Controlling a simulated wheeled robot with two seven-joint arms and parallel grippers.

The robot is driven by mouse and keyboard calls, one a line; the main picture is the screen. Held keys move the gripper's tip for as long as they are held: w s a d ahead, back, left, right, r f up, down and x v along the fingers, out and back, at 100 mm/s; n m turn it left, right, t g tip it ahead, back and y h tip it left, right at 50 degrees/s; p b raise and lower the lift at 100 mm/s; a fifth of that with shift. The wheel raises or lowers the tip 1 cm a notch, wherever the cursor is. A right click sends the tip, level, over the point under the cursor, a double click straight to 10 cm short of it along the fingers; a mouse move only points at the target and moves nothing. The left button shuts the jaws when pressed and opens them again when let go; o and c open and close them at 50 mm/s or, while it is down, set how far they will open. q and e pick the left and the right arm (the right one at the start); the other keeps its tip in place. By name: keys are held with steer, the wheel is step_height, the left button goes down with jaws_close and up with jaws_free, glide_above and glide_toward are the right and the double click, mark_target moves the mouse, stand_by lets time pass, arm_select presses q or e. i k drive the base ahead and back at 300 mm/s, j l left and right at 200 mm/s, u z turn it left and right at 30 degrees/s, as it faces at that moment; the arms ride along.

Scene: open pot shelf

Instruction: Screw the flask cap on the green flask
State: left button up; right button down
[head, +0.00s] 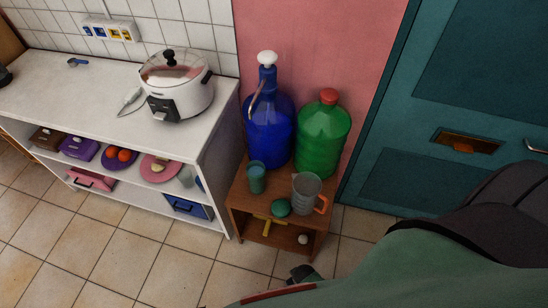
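A small teal-green flask (256,178) stands upright at the front left of a low brown wooden table. A round green piece (280,207), which looks like a cap, lies at the table's front edge, to the right of the flask and apart from it. A large green bottle (322,142) with a red cap (329,96) on its neck stands behind. A dark part (303,273) at the bottom edge, beside my green arm, seems to be my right gripper; its fingers cannot be made out. It is below and in front of the table, touching nothing there. My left gripper is not in view.
A grey jug (307,192) with an orange handle stands right of the flask. A blue bottle (268,130) with a pump stands behind. A white shelf (62,95) with a cooker (178,85) is left, a teal door (478,95) right. Tiled floor in front is clear.

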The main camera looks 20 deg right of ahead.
mark_target(255, 170)
steer(key=z, duration=0.5)
steer(key=k+z, duration=0.25)
steer(key=k, duration=0.55)
